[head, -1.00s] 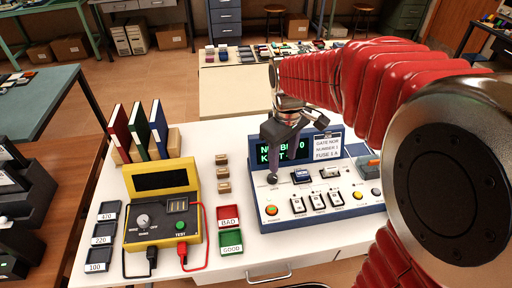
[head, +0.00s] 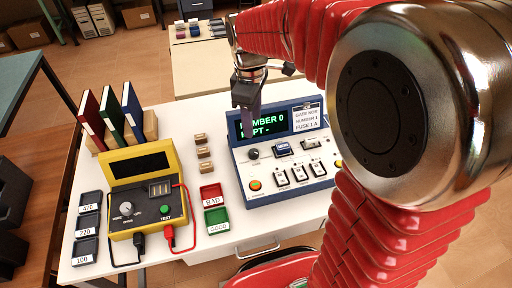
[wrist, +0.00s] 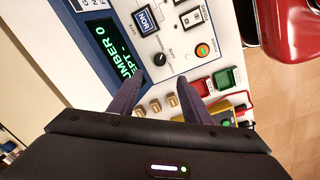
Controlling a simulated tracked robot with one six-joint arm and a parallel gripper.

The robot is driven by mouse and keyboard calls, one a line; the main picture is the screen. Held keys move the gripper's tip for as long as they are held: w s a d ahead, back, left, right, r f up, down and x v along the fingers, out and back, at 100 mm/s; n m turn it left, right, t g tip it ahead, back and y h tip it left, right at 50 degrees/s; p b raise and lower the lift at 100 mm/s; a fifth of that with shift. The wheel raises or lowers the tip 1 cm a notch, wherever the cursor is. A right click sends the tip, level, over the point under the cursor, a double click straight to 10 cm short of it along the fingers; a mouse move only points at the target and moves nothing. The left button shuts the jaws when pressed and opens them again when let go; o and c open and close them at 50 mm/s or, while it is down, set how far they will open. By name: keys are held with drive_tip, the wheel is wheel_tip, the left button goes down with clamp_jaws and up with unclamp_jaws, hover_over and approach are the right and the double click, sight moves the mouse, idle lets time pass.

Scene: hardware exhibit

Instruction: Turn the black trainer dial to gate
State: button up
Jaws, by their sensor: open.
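The black trainer dial (head: 253,153) is a small round knob at the left of the blue and white console (head: 318,180), just under its screen (head: 262,124). It also shows in the wrist view (wrist: 160,59), past my fingertips. The small marks around it and its pointing direction are too small to read. The screen shows "NUMBER 0" and a second line ending in "EPT -". My gripper (head: 248,106) hangs in front of the screen, above and apart from the dial. In the wrist view its two fingers (wrist: 162,88) are spread with nothing between them.
Several switches and a round button (head: 255,185) sit near the dial. A yellow tester (head: 145,195), red tray (head: 211,195), green tray (head: 217,219) and wooden blocks (head: 204,152) stand to the left.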

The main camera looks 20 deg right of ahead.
sight(254, 152)
drive_tip(key=f, duration=1.3)
drive_tip(key=shift+w+d+f, duration=0.2)
drive_tip(key=shift+w, duration=0.1)
